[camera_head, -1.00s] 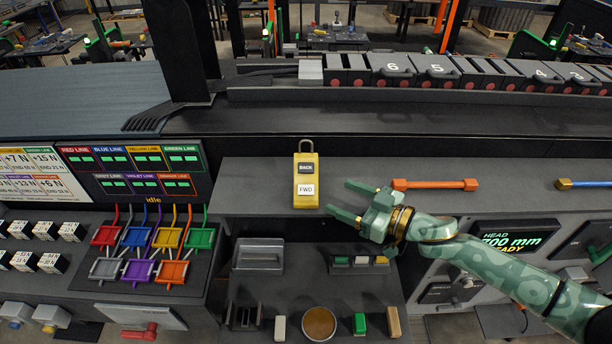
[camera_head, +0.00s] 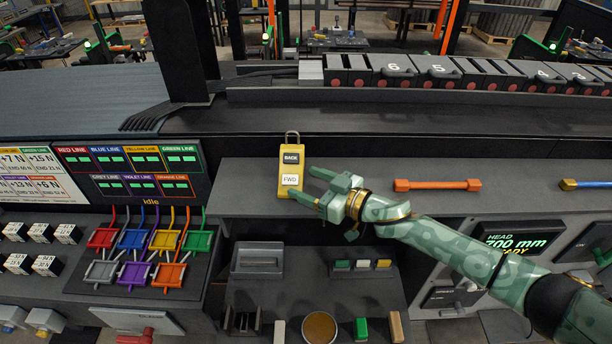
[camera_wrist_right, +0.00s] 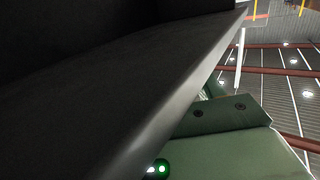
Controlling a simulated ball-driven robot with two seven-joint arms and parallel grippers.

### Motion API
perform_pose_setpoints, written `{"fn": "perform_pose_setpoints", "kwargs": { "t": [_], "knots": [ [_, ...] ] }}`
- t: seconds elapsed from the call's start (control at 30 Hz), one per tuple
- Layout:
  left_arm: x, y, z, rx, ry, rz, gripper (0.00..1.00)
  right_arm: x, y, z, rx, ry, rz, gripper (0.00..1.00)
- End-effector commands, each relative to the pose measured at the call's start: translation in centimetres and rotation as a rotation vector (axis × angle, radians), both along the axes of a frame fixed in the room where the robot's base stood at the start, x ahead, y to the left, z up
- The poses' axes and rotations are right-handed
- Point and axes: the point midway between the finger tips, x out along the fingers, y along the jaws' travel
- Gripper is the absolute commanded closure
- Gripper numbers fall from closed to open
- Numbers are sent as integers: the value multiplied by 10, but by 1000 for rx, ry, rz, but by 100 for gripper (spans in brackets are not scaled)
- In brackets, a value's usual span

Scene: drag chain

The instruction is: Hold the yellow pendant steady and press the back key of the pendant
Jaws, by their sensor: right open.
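The yellow pendant (camera_head: 283,172) is at the shelf's left part in the head view, leaning slightly, with a loop on top. Its dark BACK key (camera_head: 291,158) is above its white FWD key (camera_head: 290,180); both are visible. My right gripper (camera_head: 302,182) is open at the pendant's lower right. Its lower fingertip overlaps the pendant's lower right corner in the picture; its upper fingertip is just right of the pendant. I cannot tell whether they touch. The right wrist view shows a green gripper part (camera_wrist_right: 225,150) but no pendant. My left gripper is not in view.
The grey shelf (camera_head: 350,200) runs to the right, with an orange bar (camera_head: 437,185) on it. Its dark edge fills much of the wrist view. Below are a round brown-topped item (camera_head: 319,326) and small blocks. Colored racks (camera_head: 137,240) stand at the left.

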Motion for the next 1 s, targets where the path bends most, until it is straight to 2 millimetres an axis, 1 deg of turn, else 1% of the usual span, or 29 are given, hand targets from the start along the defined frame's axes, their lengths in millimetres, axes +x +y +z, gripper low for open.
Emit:
{"fn": "perform_pose_setpoints", "kwargs": {
  "t": [0.03,0.07,0.1,0.13,0.2,0.23,0.3,0.43,1.0],
  "knots": [
    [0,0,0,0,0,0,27,-1,-1,-4,-8,3,-3,34],
    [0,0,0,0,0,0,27,-1,-1,-4,-8,3,-3,42],
    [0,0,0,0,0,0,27,-1,-1,-4,-8,3,-3,53],
    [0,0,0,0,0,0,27,-1,-1,-5,-8,3,-3,62],
    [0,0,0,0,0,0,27,-1,-2,-5,-9,2,-3,74],
    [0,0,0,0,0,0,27,-1,-2,-5,-9,2,-4,78],
    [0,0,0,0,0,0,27,-1,-2,-5,-9,3,-4,94],
    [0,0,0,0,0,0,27,-1,-2,-5,-9,3,-3,100],
    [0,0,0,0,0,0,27,-1,-1,-4,-6,3,-2,100]
  ]
}}
